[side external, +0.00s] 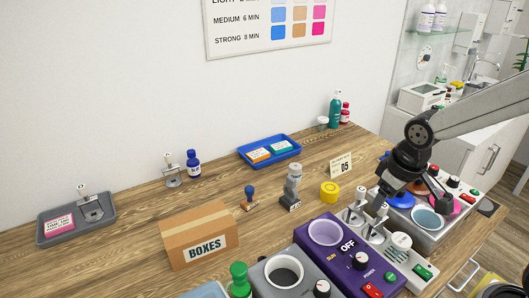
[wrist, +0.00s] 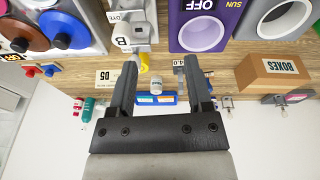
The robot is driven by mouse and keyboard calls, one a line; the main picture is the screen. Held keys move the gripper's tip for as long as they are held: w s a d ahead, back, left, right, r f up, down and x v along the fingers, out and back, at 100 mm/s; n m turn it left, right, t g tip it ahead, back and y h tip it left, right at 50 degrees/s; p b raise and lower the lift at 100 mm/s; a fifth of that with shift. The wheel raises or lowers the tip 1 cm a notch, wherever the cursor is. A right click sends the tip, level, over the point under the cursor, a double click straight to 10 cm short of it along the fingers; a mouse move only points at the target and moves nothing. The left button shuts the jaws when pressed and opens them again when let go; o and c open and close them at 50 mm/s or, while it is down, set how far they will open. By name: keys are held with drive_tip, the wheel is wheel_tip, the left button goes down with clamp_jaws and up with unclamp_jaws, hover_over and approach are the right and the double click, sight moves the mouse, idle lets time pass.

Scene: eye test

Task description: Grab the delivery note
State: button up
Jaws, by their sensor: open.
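No sheet is clearly marked as a delivery note in these views, so I cannot tell which thing it is. A small cream card reading "05" or "D5" (side external: 341,165) stands on the wooden table; it also shows in the wrist view (wrist: 105,77). A pink labelled card (side external: 60,225) lies in the grey tray (side external: 44,240) at the left. Orange (side external: 259,155) and teal (side external: 281,147) cards lie in the blue tray (side external: 270,160). My gripper (wrist: 160,64) is open and empty, above the right side of the table (side external: 395,187).
A cardboard box marked BOXES (side external: 183,238) stands at the front left. A purple machine (side external: 320,258) and a grey unit (side external: 265,282) fill the front. A grey stamp (side external: 291,188) and yellow roll (side external: 330,191) stand mid-table.

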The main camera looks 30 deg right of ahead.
drive_tip(key=w+d+n+h, duration=0.4)
drive_tip(key=w+n, duration=0.1)
drive_tip(key=w, duration=0.4)
drive_tip(key=w+d+n+g+h, duration=0.1)
drive_tip(key=w+d+n+h, duration=0.3)
drive_tip(key=w, duration=0.6)
drive_tip(key=w+d+n+h, duration=0.3)
drive_tip(key=w+n+h, duration=0.25)
drive_tip(key=w, duration=0.35)
approach(339, 160)
drive_tip(key=shift+w+d+r+n, duration=0.1)
drive_tip(key=shift+d+n, duration=0.1)
drive_tip(key=shift+d, duration=0.3)
drive_tip(key=shift+w+d+r+n, duration=0.1)
drive_tip(key=shift+d+n, duration=0.05)
drive_tip(key=shift+d, duration=0.3)
drive_tip(key=shift+f, duration=0.6)
drive_tip(key=shift+x, duration=1.3)
drive_tip(key=shift+x, duration=2.6)
drive_tip(key=shift+s, duration=0.1)
